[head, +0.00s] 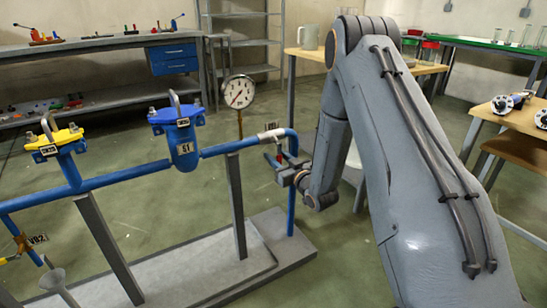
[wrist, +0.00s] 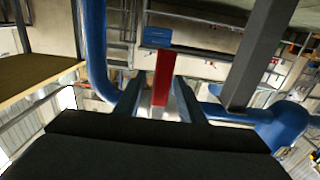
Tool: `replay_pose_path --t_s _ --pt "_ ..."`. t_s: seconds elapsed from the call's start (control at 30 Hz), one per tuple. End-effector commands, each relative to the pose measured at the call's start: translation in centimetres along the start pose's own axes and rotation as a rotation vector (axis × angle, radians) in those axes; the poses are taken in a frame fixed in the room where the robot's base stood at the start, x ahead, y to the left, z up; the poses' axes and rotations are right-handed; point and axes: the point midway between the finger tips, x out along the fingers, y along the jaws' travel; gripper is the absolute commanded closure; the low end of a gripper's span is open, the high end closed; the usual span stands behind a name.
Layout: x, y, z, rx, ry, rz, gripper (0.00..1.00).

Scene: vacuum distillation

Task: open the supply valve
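My gripper (head: 277,165) is at the right end of the blue pipe assembly, close to the bend where the pipe turns down. In the wrist view a red bar (wrist: 163,78), which looks like the valve's handle, stands upright in the picture between the two fingers of my gripper (wrist: 160,86). Gaps show beside the bar, so the fingers look open around its line. I cannot tell how deep the bar sits between them. In the head view the handle is mostly hidden at the gripper. The blue pipe (wrist: 96,50) also runs left of the fingers in the wrist view.
A pressure gauge (head: 238,92) stands behind the pipe. A blue-capped fitting (head: 180,134) and a yellow-capped fitting (head: 55,143) sit along it to the left. A grey post (head: 236,205) supports the pipe. Wooden tables (head: 510,118) stand at the right.

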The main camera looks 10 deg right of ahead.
Motion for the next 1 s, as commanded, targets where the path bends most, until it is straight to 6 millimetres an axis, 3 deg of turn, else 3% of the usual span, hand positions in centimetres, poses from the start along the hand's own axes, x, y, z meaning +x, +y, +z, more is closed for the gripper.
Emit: replay_pose_path --t_s 0.2,0.47,0.7,1.0 --pt "1.7 -0.1 0.1 0.001 -0.001 0.000 0.64" --pt "1.9 0.0 0.0 0.001 -0.002 0.000 0.64" --pt "1.9 0.0 0.0 0.001 -0.002 0.000 1.00" --pt "1.7 0.5 0.0 -0.008 -0.002 0.006 1.00"
